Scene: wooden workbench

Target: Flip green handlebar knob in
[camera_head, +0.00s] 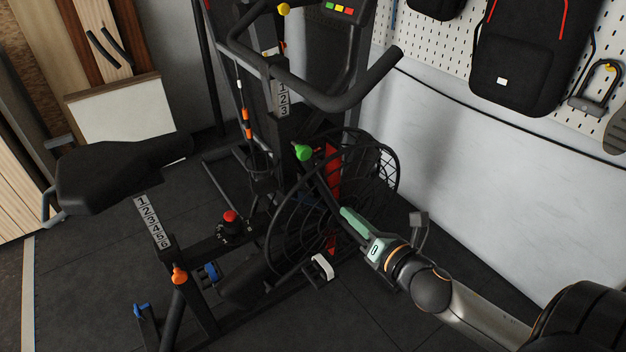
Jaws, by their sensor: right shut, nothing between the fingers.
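The green knob (303,152) sits on the front post of the exercise bike, below the black handlebar (330,101) and beside the upper edge of the caged fan wheel. My right gripper (345,212) comes in from the lower right, in front of the wheel. It is shut and empty, below and to the right of the green knob, and looks apart from it. How far the knob is pushed in cannot be told. My left gripper is not in view.
The round wheel cage (385,165) stands close behind my right gripper. The black seat (115,175) is at the left, with a red knob (230,215) and an orange knob (179,275) lower down. A white wall (480,190) bounds the right side.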

